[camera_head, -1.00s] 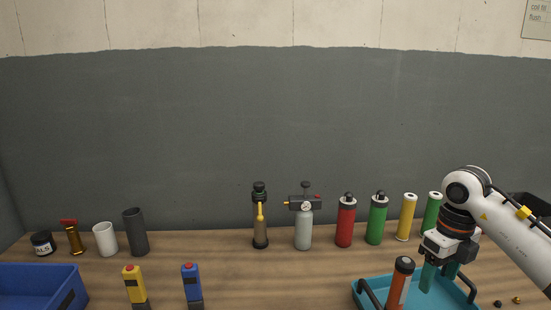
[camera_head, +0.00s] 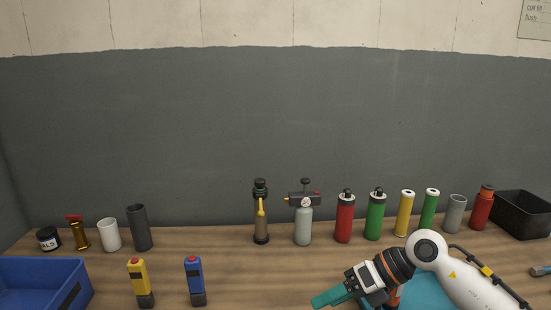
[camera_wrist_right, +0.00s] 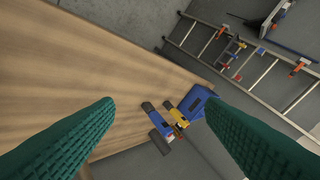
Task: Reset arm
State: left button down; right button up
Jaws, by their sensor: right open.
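My right gripper (camera_head: 322,300) is open, with its teal fingers apart and nothing between them in the right wrist view (camera_wrist_right: 157,106). In the head view it points left, low in front of the bench items. My right arm (camera_head: 470,280) crosses the lower right and covers part of the teal tray (camera_head: 428,292). A bit of the orange-red cylinder (camera_head: 394,298) shows beside the wrist; the rest is hidden. My left gripper is not in view.
Red (camera_head: 345,218), green (camera_head: 376,216) and yellow (camera_head: 405,214) cylinders line the back of the wooden bench. A black bin (camera_head: 525,212) stands at right, a blue bin (camera_head: 40,270) at left. The yellow (camera_head: 139,277) and blue (camera_head: 194,275) devices stand front left. The centre is clear.

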jog(key=s+a+r+m+t+y, duration=0.1)
jog(key=s+a+r+m+y, duration=0.1)
jog(key=a+r+y, duration=0.35)
notch_tip(320, 180, up, 4)
jog(key=m+t+y, duration=0.4)
jog(key=m+t, duration=0.6)
jog(key=d+f+m+t+h, duration=0.5)
jog(key=d+f+m+h, duration=0.95)
jog(key=m+h, duration=0.7)
jog(key=s+f+m+g+y, duration=0.1)
jog(key=s+f+m+g, duration=0.3)
jog(key=s+f+g, duration=0.5)
jog(key=s+f+m+g+y, duration=0.1)
jog(key=s+f+m+g, duration=0.25)
jog(key=s+f, duration=0.75)
jog(key=s+f+g, duration=0.1)
jog(key=s+f, duration=0.1)
jog(key=f, duration=1)
jog(key=s+f+g, duration=0.1)
jog(key=s+f, duration=0.2)
jog(key=f, duration=0.8)
jog(key=s+d+f+g, duration=0.1)
jog(key=s+d+f, duration=0.2)
jog(key=s+f, duration=1.3)
jog(key=shift+d+n, duration=0.15)
jog(key=shift+n, duration=0.15)
